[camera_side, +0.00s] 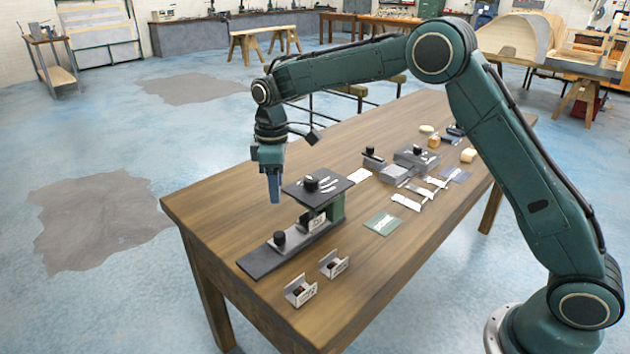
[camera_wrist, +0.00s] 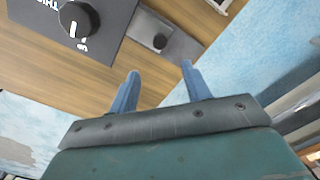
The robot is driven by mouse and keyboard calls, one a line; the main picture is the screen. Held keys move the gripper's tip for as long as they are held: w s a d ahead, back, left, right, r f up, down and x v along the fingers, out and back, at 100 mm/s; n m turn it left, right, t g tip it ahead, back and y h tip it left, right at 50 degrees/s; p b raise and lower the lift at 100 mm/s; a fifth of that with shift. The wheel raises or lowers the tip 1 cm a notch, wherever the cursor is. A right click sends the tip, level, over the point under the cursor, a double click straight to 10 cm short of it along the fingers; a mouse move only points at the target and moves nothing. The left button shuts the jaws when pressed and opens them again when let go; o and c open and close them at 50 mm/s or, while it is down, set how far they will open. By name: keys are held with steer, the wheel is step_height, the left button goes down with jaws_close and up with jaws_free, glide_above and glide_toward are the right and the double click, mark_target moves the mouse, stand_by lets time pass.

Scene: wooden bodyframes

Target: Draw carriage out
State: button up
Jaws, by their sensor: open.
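A small press-like fixture stands on the table, with a dark top plate (camera_side: 330,186) bearing a large black knob (camera_side: 312,184) and a green post (camera_side: 337,208) under it. A long dark grey base (camera_side: 262,262) runs out from under the plate toward the front left. The carriage's inner end is hidden under the plate. My gripper (camera_side: 274,198) points down, left of the plate, apart from the fixture. Its blue fingers (camera_wrist: 158,82) are open and empty.
Two small metal brackets (camera_side: 300,291) (camera_side: 334,264) stand in front of the fixture. A green card (camera_side: 382,223) lies right of it. Several plates, blocks and another knobbed fixture (camera_side: 417,158) fill the far part of the table. The front left tabletop (camera_side: 215,215) is clear.

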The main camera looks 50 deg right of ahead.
mark_target(279, 234)
steer(key=shift+w+f, duration=0.1)
steer(key=shift+f, duration=0.15)
step_height(279, 234, down, 14)
steer(key=shift+r, duration=0.2)
stand_by(0.6)
